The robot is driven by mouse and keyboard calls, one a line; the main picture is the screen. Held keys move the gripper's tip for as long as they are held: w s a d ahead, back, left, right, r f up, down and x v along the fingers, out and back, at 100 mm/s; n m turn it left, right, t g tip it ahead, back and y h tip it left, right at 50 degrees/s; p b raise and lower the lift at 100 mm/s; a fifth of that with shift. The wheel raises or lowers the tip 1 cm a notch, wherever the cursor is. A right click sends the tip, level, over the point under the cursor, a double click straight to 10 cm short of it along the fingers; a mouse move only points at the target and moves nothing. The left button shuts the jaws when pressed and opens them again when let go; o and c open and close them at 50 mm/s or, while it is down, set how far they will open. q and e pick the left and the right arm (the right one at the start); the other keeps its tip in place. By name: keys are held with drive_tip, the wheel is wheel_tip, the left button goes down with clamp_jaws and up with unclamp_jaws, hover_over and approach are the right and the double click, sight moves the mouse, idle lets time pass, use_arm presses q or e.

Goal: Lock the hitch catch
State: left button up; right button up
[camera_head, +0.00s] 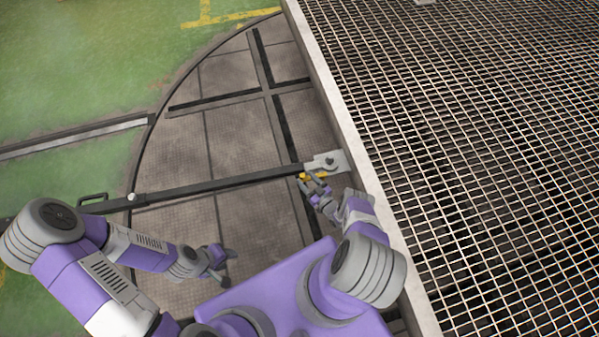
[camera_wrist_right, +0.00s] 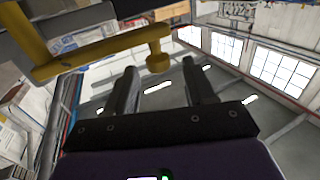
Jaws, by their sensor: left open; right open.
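The yellow hitch catch (camera_head: 319,175) sits just under the grey hitch plate (camera_head: 328,161) at the deck's edge. In the right wrist view it is a yellow bar (camera_wrist_right: 100,51) with a short knob (camera_wrist_right: 158,62) at its end. My right gripper (camera_head: 313,186) is open, close beside the catch. In the wrist view the knob shows between and beyond the two fingers (camera_wrist_right: 162,82); I cannot tell whether they touch it. My left gripper (camera_head: 222,268) is low over the turntable, away from the catch, open and empty.
A dark drawbar (camera_head: 215,187) runs from the left to the hitch plate, with a handle (camera_head: 93,198) near its left end. The deck with metal grating (camera_head: 450,120) fills the right. The round turntable (camera_head: 235,130) lies below, with green floor (camera_head: 80,70) beyond.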

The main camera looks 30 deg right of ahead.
drive_tip(key=w, duration=0.3)
drive_tip(key=w+b, duration=0.1)
drive_tip(key=shift+w+a, duration=0.35)
drive_tip(key=shift+w, duration=0.05)
drive_tip(key=shift+c, duration=0.2)
clamp_jaws()
